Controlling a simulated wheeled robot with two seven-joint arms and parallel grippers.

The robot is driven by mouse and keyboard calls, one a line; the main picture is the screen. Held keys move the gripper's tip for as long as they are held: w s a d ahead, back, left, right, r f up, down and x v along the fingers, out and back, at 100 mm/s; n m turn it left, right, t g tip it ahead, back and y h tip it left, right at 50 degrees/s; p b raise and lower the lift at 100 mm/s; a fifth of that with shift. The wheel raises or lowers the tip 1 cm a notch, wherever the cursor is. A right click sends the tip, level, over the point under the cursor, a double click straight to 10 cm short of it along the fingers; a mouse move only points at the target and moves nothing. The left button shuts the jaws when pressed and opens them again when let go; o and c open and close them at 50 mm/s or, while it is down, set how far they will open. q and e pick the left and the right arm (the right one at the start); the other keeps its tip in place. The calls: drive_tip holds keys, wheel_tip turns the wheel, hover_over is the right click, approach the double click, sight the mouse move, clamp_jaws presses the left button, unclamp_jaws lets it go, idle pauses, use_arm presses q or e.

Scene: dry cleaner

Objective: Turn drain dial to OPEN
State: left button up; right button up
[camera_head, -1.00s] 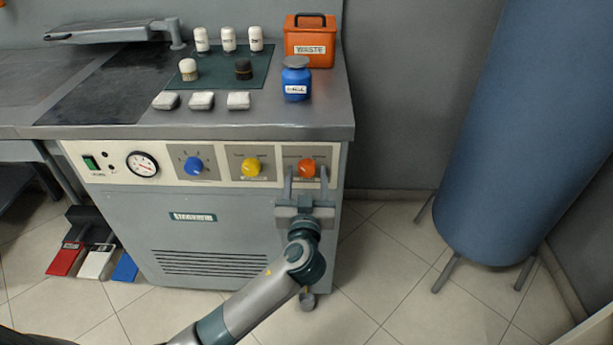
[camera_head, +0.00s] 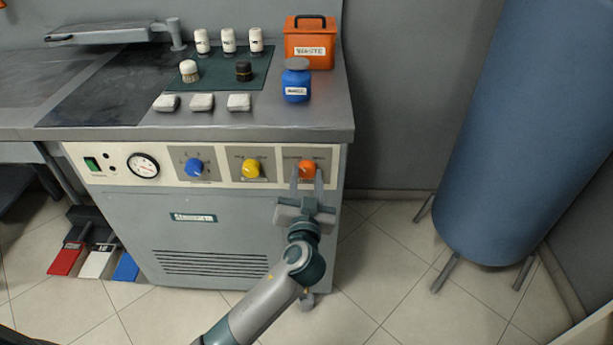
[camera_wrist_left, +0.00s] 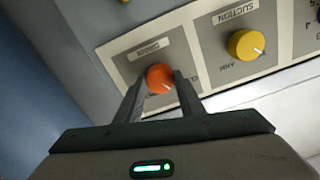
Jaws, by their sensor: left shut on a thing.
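The orange drain dial (camera_head: 307,169) sits at the right end of the white control panel on the machine's front. My left gripper (camera_head: 307,178) has come up from below and is shut on the dial, one finger on each side. In the left wrist view its fingers (camera_wrist_left: 157,90) flank the knob. The words beside the dial are partly hidden by the fingers. My right gripper does not show.
A yellow suction dial (camera_head: 251,168) and a blue dial (camera_head: 194,168) are to the left on the panel, with a gauge (camera_head: 143,165). An orange waste box (camera_head: 310,45) and a blue jar (camera_head: 296,82) stand on the worktop above. A large blue cylinder (camera_head: 525,130) stands at the right.

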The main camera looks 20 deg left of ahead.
use_arm(q)
drive_tip(key=m+p, duration=0.3)
drive_tip(key=m, duration=0.3)
drive_tip(key=shift+r, duration=0.2)
drive_tip(key=m+p, duration=0.2)
drive_tip(key=m, duration=0.2)
drive_tip(key=shift+m+p, duration=0.3)
drive_tip(key=shift+m, duration=0.1)
drive_tip(key=shift+f+m+p, duration=0.1)
drive_tip(key=shift+m+p, duration=0.9)
drive_tip(key=shift+m, duration=1.1)
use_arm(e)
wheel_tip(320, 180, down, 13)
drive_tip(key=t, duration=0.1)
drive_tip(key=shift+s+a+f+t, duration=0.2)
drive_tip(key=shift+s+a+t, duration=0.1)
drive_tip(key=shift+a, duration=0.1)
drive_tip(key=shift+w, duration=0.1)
use_arm(q)
drive_tip(key=o, duration=1.1)
drive_tip(key=shift+c, duration=0.2)
drive_tip(key=shift+s+d+f, duration=0.1)
